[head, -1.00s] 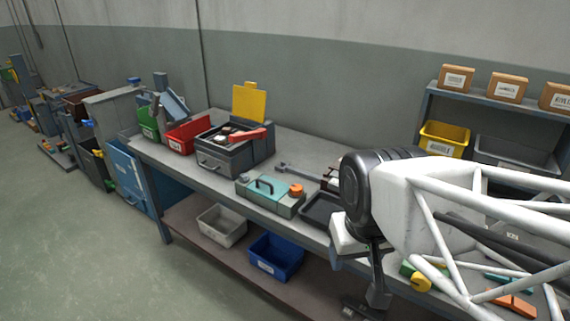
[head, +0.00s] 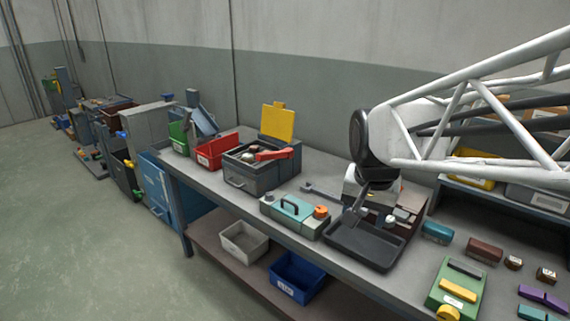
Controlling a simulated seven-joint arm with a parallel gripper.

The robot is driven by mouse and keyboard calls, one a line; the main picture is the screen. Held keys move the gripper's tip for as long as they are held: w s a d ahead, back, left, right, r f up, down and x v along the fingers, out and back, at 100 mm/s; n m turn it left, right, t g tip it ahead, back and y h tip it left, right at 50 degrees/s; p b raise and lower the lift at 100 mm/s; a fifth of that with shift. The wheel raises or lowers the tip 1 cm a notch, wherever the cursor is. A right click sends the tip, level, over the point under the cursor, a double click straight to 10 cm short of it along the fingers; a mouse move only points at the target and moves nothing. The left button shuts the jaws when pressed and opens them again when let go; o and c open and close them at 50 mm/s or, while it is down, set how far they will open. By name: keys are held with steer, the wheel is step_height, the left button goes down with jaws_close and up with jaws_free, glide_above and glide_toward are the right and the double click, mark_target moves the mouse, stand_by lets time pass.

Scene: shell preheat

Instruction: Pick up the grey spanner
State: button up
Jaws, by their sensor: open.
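The grey spanner (head: 321,191) lies flat on the grey workbench (head: 227,186), behind the teal-topped case and left of my gripper. Its right end runs close to my gripper and is hard to make out. My gripper (head: 362,213) hangs from the white lattice arm, pointing down over the back left part of the black tray. It is open, with nothing seen between its fingers, and stands apart from the spanner, to its right.
The teal-topped case (head: 290,208) with an orange knob stands in front of the spanner. The black tray (head: 358,248) is below my gripper. A grey box (head: 262,172) with a raised yellow lid and a red bin (head: 217,151) stand to the left. Several small blocks lie right.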

steer(key=w+d+m, duration=0.2)
steer(key=w+m, duration=0.4)
steer(key=w, duration=1.1)
steer(key=m+g, duration=0.2)
steer(key=m, duration=1.3)
glide_above(335, 196)
steer(key=f, duration=2.6)
steer(key=shift+s+a+f, duration=0.1)
steer(key=shift+s+f, duration=0.05)
steer(key=shift+s, duration=0.2)
steer(key=shift+w+f, duration=0.35)
steer(key=shift+f, duration=0.15)
steer(key=shift+f, duration=0.1)
steer(key=shift+f, duration=1.15)
steer(key=shift+f, duration=0.15)
